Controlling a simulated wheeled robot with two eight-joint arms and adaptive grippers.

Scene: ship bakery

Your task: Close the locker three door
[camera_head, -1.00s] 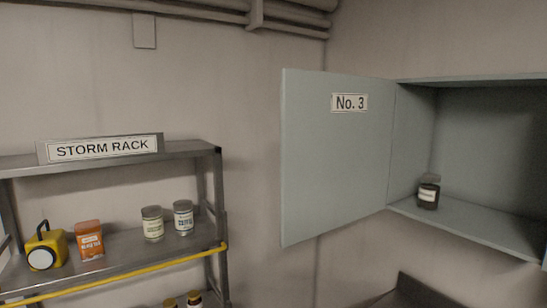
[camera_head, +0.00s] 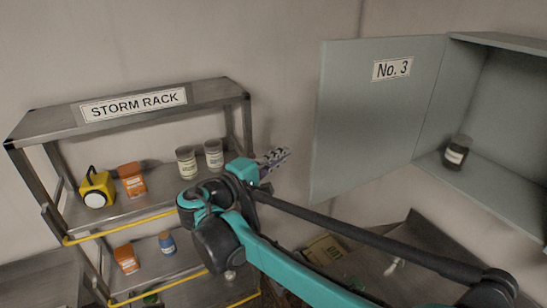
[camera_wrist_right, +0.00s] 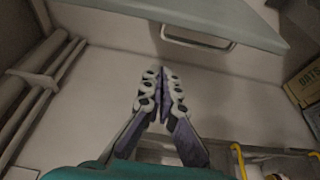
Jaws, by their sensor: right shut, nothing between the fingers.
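The locker three door (camera_head: 375,120) is a grey-green panel with a "No. 3" sign (camera_head: 392,69). It stands wide open, swung out to the left of the locker (camera_head: 500,100). My right gripper (camera_head: 276,157) is shut and empty, left of the door's free edge and apart from it, near the right end of the rack. In the right wrist view the shut fingers (camera_wrist_right: 163,85) point toward the door (camera_wrist_right: 255,28), which has a pale bar handle (camera_wrist_right: 198,39) beyond the fingertips. My left gripper is not in view.
A dark jar (camera_head: 456,152) stands inside the locker. The storm rack (camera_head: 150,112), with cans, boxes and yellow rails, stands at left, close to my right arm. A metal counter (camera_head: 430,245) lies below the locker, with a cardboard box (camera_head: 325,249) beside it.

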